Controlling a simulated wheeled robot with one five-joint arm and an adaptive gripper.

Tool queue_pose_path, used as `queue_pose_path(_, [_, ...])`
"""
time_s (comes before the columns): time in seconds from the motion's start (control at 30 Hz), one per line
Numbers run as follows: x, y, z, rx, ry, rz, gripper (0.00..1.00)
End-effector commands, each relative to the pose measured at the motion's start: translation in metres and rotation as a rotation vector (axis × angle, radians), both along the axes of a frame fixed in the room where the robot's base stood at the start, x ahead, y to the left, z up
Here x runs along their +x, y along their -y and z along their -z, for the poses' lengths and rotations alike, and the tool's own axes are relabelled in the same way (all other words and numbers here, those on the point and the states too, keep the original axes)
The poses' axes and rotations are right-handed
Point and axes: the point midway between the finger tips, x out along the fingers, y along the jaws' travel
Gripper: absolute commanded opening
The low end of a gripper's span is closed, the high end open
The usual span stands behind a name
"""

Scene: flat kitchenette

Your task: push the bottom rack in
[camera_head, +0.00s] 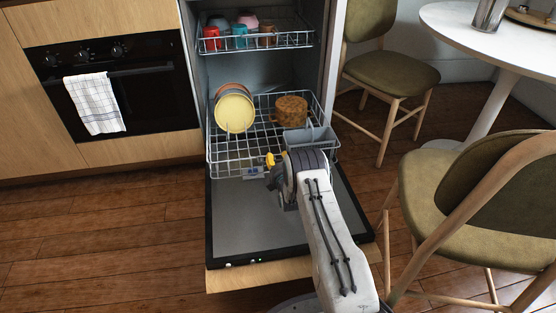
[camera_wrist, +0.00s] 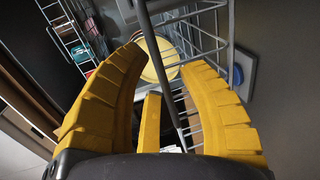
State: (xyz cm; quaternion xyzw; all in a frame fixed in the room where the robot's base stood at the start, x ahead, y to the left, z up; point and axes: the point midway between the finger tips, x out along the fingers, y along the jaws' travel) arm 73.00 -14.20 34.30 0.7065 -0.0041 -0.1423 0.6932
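The bottom rack (camera_head: 228,170) is a grey wire basket, pulled out above the lowered dishwasher door (camera_head: 262,222). It holds yellow and orange plates (camera_head: 235,112), a brown pot (camera_head: 291,110) and a grey cutlery basket (camera_head: 311,141). My gripper (camera_head: 276,159) is at the rack's front side, near its middle. I cannot tell whether the fingers touch the bar. My arm hides part of the rack's front right.
The upper rack (camera_head: 262,44) with several cups is inside the dishwasher. An oven (camera_head: 130,85) with a towel (camera_head: 95,103) is at left. A green chair (camera_head: 478,205) stands close on the right, another (camera_head: 388,72) behind it by a white table (camera_head: 470,42). Floor at left is clear.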

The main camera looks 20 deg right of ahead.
Motion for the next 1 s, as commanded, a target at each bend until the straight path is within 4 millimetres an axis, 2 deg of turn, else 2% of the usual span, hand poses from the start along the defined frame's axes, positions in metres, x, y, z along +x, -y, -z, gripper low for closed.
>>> queue_pose_path(0.03, [0.000, 0.000, 0.000, 0.000, 0.000, 0.000, 0.30])
queue_pose_path(0.37, [0.000, 0.000, 0.000, 0.000, 0.000, 0.000, 0.01])
queue_pose_path(0.77, [0.001, 0.000, 0.000, 0.000, 0.001, 0.000, 0.00])
queue_pose_path(1.0, [0.024, 0.005, 0.001, -0.001, 0.003, 0.000, 0.00])
